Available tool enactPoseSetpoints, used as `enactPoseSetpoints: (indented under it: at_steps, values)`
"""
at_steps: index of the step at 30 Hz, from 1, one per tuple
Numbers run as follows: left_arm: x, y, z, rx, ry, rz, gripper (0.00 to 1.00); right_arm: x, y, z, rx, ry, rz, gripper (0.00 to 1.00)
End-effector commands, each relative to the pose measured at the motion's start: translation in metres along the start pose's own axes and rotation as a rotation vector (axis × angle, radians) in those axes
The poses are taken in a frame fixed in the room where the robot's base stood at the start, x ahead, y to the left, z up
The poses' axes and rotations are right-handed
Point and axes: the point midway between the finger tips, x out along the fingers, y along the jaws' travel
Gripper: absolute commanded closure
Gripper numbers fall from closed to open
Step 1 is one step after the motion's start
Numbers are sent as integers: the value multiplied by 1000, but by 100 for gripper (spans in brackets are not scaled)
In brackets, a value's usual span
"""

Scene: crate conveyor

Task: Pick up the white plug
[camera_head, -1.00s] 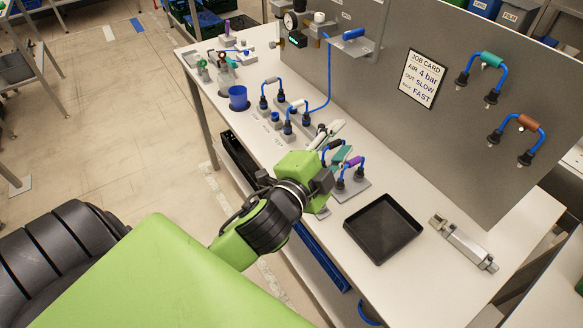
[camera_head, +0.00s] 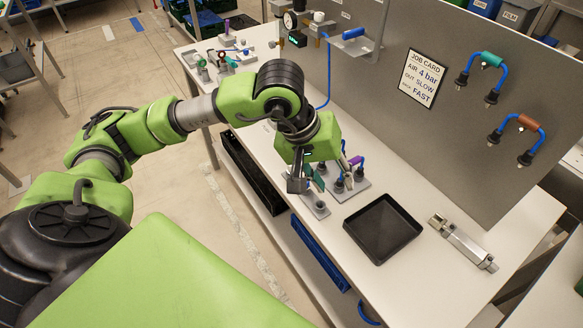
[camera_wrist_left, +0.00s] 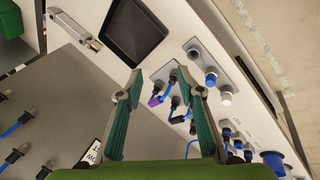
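The white plug (camera_wrist_left: 226,97) stands at the end of a grey block (camera_wrist_left: 200,60), beside a blue plug (camera_wrist_left: 211,79), in the left wrist view. In the head view my left gripper hides the white plug; only the near end of the block (camera_head: 320,208) shows. My left gripper (camera_head: 308,182) points down over the bench by the block. Its green-padded fingers (camera_wrist_left: 163,88) are spread with nothing held between them. In the wrist view the white plug lies apart from the fingers, right of the right-hand fingertip. My right gripper is not in view.
A plate with a purple-sleeved hose loop (camera_head: 356,161) stands close beside the gripper. A black tray (camera_head: 382,228) and a metal cylinder (camera_head: 463,243) lie to the right. A grey panel (camera_head: 430,130) rises behind. A blue cup (camera_wrist_left: 273,160) shows in the wrist view.

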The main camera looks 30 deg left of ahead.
Motion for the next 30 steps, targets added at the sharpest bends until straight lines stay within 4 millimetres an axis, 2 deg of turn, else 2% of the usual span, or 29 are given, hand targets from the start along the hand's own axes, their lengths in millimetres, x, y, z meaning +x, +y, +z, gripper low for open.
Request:
enactPoseSetpoints:
  at_steps: [1,3,6,9,11,21,26,30]
  values:
    - [-11,-24,-24,38,74,-96,65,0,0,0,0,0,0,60]
    - [-25,-53,-48,76,147,-213,65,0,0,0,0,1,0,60]
    - [-42,-78,-68,102,205,-321,65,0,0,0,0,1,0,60]
    - [-46,-90,-76,110,224,-368,65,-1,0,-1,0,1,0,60]
    - [-40,-94,-78,109,223,-375,65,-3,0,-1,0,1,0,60]
    - [16,-115,-92,109,221,-371,65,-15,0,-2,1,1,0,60]
    - [28,-119,-94,110,223,-369,65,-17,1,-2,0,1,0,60]
    - [38,-125,-97,109,219,-370,65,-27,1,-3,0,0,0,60]
